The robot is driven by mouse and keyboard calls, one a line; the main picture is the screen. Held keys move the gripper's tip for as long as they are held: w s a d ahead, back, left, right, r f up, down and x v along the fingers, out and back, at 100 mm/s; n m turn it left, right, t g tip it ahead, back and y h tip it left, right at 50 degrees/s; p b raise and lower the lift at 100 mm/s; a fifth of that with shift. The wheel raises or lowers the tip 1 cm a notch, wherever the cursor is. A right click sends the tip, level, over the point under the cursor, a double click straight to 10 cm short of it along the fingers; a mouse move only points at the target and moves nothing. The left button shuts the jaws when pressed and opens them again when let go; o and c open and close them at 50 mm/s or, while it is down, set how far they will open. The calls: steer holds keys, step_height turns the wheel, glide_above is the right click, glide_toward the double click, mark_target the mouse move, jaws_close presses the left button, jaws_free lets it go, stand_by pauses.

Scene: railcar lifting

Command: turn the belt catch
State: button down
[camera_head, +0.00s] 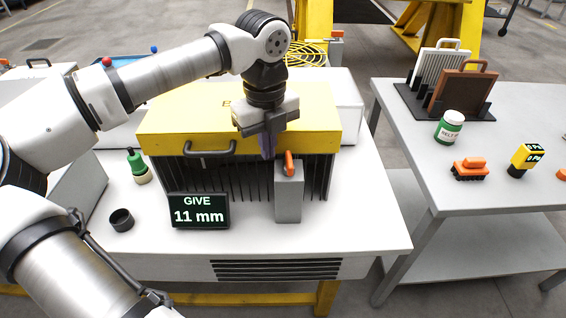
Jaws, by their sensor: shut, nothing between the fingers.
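The belt catch looks to be the orange lever (289,163) on top of a grey post (289,194) at the front of the yellow-lidded unit. The lever stands roughly upright, tilted slightly. My gripper (268,152) points down just left of the lever, over the front edge of the yellow lid (188,112). Its fingers are shut and hold nothing. Whether a finger touches the lever cannot be told from this view. A black display (199,211) reading "GIVE 11 mm" stands left of the post.
A black lid handle (210,148) sticks out at the front. A green-topped bottle (138,167) and a black cup (121,219) stand left. The right table holds a jar (449,126), an orange brush (470,169), a yellow meter (526,159) and a panel rack (445,102).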

step_height(320, 180, up, 7)
steer(key=p, duration=0.3)
steer(key=shift+p, duration=0.3)
stand_by(0.3)
